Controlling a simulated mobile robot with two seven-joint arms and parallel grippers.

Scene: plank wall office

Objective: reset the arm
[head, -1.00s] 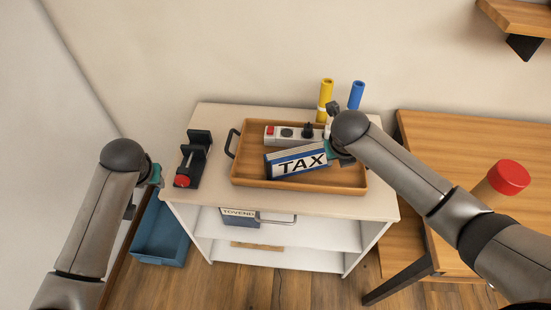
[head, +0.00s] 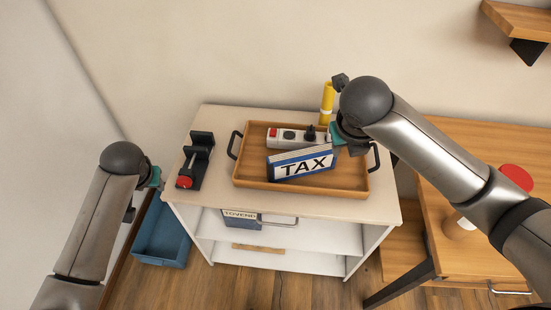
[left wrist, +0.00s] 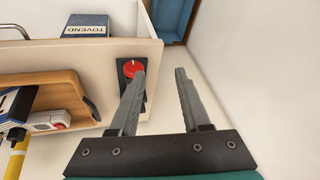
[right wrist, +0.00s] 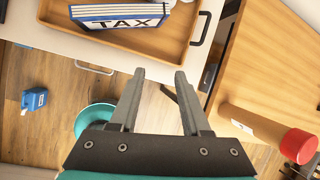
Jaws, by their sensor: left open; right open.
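My right gripper (right wrist: 152,92) is open and empty in the right wrist view. In the head view my right arm reaches over the right end of the wooden tray, and its fingers are mostly hidden behind the wrist. My left gripper (left wrist: 158,95) is open and empty in the left wrist view, with the black device with a red knob (left wrist: 134,70) beyond its left finger. In the head view my left arm stands left of the white shelf unit, apart from it.
The wooden tray (head: 245,183) on the white shelf unit (head: 330,208) holds a TAX binder (head: 302,163) and a power strip (head: 285,138). A yellow cylinder (head: 327,98) stands behind. A blue bin (head: 160,240) is on the floor. A wooden desk (head: 470,140) is at right.

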